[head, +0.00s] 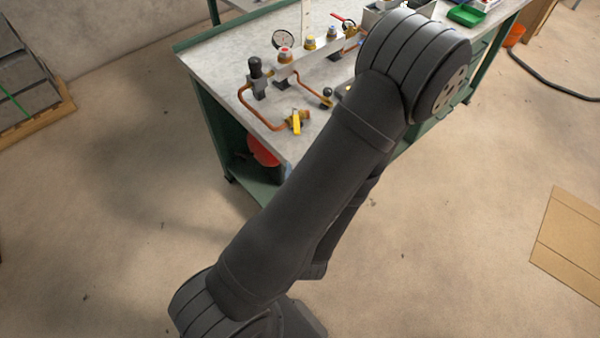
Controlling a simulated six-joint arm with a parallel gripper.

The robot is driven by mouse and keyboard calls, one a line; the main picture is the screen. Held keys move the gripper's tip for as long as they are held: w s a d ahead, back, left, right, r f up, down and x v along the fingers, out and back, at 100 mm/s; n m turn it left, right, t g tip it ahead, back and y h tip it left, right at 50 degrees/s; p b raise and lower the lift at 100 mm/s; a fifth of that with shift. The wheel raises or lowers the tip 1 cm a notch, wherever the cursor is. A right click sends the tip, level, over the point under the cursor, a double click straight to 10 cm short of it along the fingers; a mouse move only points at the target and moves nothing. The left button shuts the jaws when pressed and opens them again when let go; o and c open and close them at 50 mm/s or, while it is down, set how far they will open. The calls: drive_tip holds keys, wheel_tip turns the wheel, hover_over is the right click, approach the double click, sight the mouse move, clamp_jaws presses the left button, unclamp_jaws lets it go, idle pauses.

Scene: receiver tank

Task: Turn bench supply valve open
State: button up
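A valve with a yellow lever handle (296,122) sits at the end of a copper pipe (262,118) near the bench's front left. A red lever handle (343,18) shows further back on the same pipework. No label is readable, so I cannot tell which one is the bench supply valve, nor whether either is open. My arm reaches up from the bottom across the bench's front, its elbow at the upper right. My gripper is not visible, and the arm covers part of the bench.
The green-framed workbench (215,62) carries a round gauge (284,40), a black-topped fitting (256,72) and a green tray (466,15). A red object (263,151) is under the bench. A cardboard sheet (568,245) lies on the floor at right.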

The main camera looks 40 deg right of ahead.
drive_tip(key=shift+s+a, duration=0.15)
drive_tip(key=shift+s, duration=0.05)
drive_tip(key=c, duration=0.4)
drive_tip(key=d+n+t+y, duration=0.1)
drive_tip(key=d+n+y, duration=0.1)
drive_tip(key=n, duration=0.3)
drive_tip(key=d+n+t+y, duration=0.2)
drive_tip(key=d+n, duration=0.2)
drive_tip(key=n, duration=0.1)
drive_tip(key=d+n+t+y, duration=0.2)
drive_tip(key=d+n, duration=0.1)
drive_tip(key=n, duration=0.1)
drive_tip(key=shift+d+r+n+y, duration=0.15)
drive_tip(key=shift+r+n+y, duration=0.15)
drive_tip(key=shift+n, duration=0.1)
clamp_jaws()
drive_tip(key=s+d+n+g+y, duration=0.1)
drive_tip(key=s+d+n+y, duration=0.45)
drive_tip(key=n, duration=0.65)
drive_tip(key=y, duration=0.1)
approach(296, 119)
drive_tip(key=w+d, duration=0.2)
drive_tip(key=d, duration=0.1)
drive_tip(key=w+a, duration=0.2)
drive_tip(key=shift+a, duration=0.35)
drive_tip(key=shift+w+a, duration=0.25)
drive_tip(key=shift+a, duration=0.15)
